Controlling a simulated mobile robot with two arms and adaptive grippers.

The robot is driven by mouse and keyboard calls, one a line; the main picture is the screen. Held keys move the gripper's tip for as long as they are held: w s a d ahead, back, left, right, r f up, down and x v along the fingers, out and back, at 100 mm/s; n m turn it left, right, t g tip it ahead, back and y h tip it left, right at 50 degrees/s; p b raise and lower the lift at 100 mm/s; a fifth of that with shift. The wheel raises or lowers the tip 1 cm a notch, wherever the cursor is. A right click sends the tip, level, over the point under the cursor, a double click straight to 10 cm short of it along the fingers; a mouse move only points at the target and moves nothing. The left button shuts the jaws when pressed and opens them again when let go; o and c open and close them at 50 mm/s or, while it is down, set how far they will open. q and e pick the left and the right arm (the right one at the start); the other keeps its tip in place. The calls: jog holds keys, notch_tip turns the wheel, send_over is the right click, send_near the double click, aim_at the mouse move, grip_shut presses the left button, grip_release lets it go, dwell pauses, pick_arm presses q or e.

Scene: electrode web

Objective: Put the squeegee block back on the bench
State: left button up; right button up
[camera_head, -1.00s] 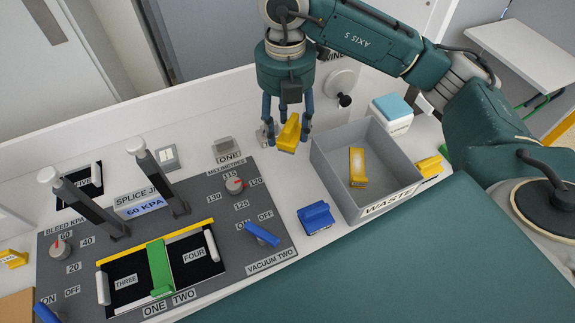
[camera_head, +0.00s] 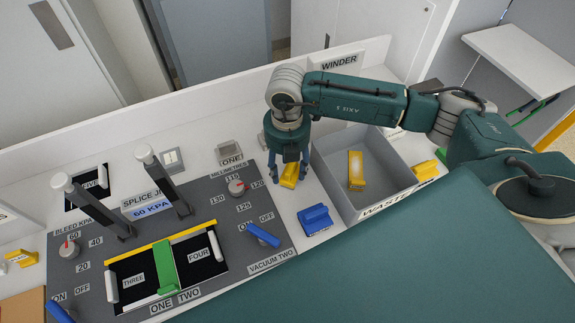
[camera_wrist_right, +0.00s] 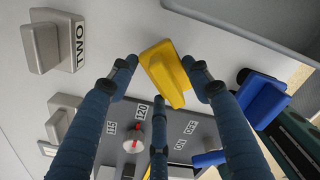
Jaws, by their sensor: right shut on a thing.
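The squeegee block appears to be the yellow block (camera_head: 289,176) with a raised ridge, between the fingers of my right gripper (camera_head: 288,181). In the right wrist view the yellow block (camera_wrist_right: 164,73) sits between the blue fingertips (camera_wrist_right: 163,80), over the pale bench (camera_wrist_right: 120,25). My right gripper is shut on it, pointing down, just right of the grey control panel. The block is at or very close to the bench top; I cannot tell whether it touches. The fingers hide part of it in the head view. My left gripper is not in view.
A grey waste bin (camera_head: 374,205) with a yellow piece (camera_head: 356,170) inside stands to the right. A blue block (camera_head: 315,219) lies in front. The splice panel (camera_head: 200,262), with knobs and two upright posts, is to the left.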

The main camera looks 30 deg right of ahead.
jog(key=shift+f, duration=0.1)
jog(key=o, duration=1)
notch_tip(320, 180, up, 12)
jog(key=b, duration=0.3)
jog(key=shift+r, duration=0.2)
